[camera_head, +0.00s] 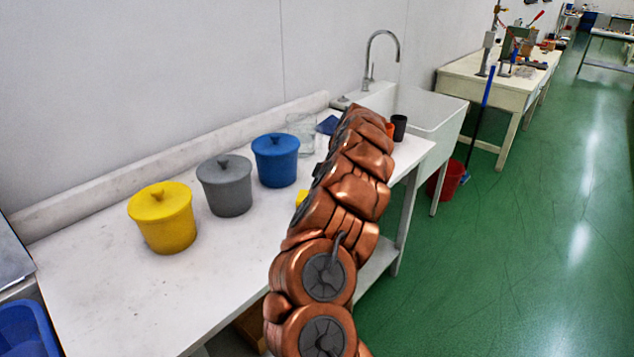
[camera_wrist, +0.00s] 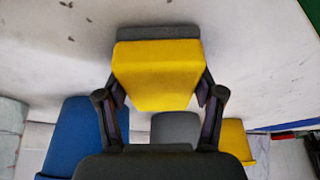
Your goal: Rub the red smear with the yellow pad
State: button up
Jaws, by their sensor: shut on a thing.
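My gripper (camera_wrist: 158,96) is shut on the yellow pad (camera_wrist: 157,72), a yellow block with a dark grey strip along its far edge. The pad sits between the two fingers, over the white table top. In the head view my arm hides the gripper, and only a small yellow patch (camera_head: 302,197) shows beside the arm, probably the pad. I cannot make out a clear red smear in either view; the wrist view shows only tiny dark specks on the table. Whether the pad touches the table I cannot tell.
The white table (camera_head: 95,290) carries a yellow pot (camera_head: 163,220), a grey pot (camera_head: 226,187) and a blue pot (camera_head: 276,162). Behind my arm are a clear container (camera_head: 301,132) and a dark cup (camera_head: 399,127), near the sink (camera_head: 425,108). The table's front left is bare.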

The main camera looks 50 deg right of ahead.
jog(key=shift+r, duration=4.1)
